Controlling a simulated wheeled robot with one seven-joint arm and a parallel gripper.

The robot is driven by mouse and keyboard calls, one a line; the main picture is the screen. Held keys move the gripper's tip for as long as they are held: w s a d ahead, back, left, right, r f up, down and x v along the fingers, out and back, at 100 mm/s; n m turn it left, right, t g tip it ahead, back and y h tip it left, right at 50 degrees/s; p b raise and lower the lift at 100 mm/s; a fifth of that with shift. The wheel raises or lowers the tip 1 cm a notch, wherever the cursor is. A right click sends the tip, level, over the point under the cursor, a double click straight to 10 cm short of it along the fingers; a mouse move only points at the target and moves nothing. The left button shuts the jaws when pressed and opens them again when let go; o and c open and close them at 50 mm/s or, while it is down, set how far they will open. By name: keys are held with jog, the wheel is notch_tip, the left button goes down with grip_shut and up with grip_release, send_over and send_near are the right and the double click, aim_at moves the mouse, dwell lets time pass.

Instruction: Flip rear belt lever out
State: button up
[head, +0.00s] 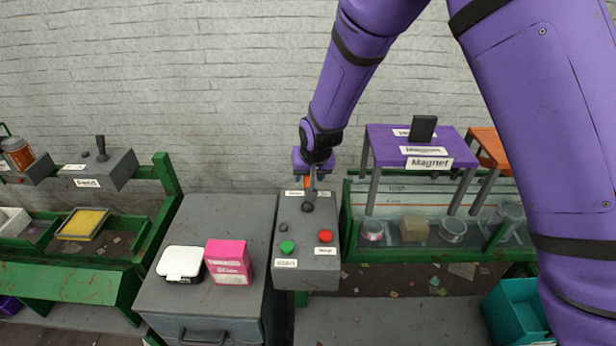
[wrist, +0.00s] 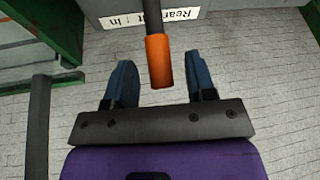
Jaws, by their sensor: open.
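The rear belt lever, a dark rod with an orange grip (wrist: 159,62), stands between the two blue fingers of my gripper (wrist: 161,85) in the wrist view. Gaps show on both sides of the grip, so the fingers appear open and not closed on it. In the head view my gripper (head: 313,172) hangs over the back edge of the grey control box (head: 310,272), and only a bit of orange shows below it. A white label (wrist: 152,18) reading "Rear" and "In" is upside down at the top of the wrist view.
The control box carries a green button (head: 287,247), a red button (head: 325,236) and a dark knob (head: 307,207). A purple magnet stand (head: 388,145) is to its right. A pink box (head: 228,262) and a white case (head: 180,262) sit on the grey cabinet (head: 225,215) to the left.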

jog(key=shift+x, duration=1)
grip_shut()
